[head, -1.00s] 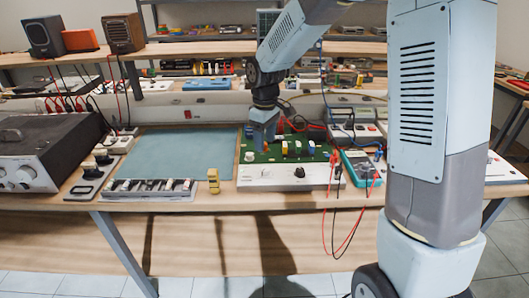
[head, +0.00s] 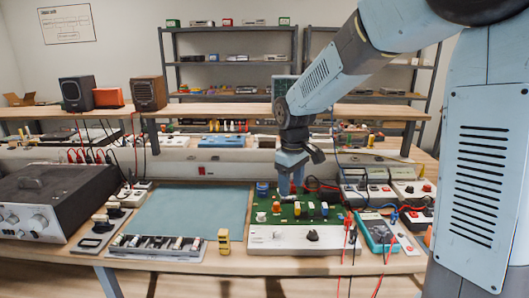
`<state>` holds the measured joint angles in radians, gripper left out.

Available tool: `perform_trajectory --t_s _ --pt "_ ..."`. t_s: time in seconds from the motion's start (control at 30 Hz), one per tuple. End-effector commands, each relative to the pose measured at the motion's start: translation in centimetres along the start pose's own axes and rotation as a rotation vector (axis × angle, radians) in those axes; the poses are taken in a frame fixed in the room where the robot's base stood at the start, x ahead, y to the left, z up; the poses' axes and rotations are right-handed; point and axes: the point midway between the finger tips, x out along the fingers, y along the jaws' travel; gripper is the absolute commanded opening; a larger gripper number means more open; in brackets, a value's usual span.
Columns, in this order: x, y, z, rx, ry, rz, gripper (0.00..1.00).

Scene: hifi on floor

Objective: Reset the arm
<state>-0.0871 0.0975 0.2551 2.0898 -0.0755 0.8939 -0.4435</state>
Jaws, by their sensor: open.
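My arm reaches in from the right in the head view. My gripper (head: 291,172) points down over the back of a green circuit board (head: 280,213) on the workbench. Its jaws are open. Small parts stand on the board below and around it, and I cannot tell whether the fingertips touch any of them. The board sits behind a white panel (head: 275,239) with a black knob.
A blue-grey mat (head: 190,212) lies clear at the bench's middle left. A yellow block (head: 224,242) stands beside a tray of parts (head: 155,246). A dark instrument (head: 55,195) is at left. A teal multimeter (head: 377,232) with leads is at right. Shelves (head: 240,64) stand behind.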

Motion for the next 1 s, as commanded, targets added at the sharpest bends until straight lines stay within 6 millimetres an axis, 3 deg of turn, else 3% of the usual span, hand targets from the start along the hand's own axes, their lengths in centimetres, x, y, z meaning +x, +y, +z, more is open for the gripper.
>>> perform_trajectory --t_s 0.2,0.5,1.0 --pt "-4.3 0.0 5.0 0.149 0.053 0.063 0.59" --pt "-8.7 -0.9 11.9 0.356 0.139 0.123 0.59" --pt "-12.3 -4.5 22.8 0.693 0.32 0.168 0.59"
